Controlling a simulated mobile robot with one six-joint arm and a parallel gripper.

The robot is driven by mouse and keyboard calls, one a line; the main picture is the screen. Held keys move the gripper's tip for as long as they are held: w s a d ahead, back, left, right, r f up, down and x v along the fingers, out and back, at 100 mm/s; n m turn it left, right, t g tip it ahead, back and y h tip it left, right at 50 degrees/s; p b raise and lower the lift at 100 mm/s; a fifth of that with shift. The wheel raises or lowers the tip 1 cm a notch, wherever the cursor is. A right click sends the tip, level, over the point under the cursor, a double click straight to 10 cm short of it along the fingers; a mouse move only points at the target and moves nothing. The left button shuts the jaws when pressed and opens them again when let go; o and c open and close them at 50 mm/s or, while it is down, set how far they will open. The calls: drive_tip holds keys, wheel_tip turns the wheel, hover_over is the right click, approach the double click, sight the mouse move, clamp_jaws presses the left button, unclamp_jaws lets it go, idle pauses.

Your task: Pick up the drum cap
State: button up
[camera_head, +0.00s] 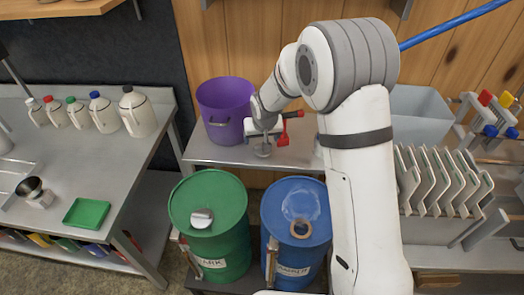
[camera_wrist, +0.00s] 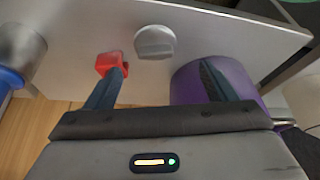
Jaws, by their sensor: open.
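A round grey cap with a raised grip bar, which looks like the drum cap (camera_wrist: 155,42), lies on the metal bench in the wrist view. In the head view the cap (camera_head: 263,150) shows just below my gripper (camera_head: 266,134). My gripper (camera_wrist: 160,72) is open and empty, and the cap appears beyond its fingertips, roughly between them. The blue drum (camera_head: 287,262) has a ring-shaped opening on its top. The green drum (camera_head: 222,255) carries a similar grey cap on its lid.
A red object (camera_wrist: 110,63) appears by my left fingertip in the wrist view; whether they touch is unclear. A purple bucket (camera_head: 226,108) stands close to the left of my gripper. Several jugs (camera_head: 137,113) and a green tray (camera_head: 87,213) are on the left bench.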

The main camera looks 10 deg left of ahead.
drive_tip(key=x, duration=0.5)
drive_tip(key=w+p+x, duration=0.1)
drive_tip(key=x, duration=0.1)
drive_tip(key=shift+d, duration=0.25)
drive_tip(key=shift+s+f, duration=0.1)
drive_tip(key=c, duration=1.2)
drive_tip(key=shift+o, duration=0.2)
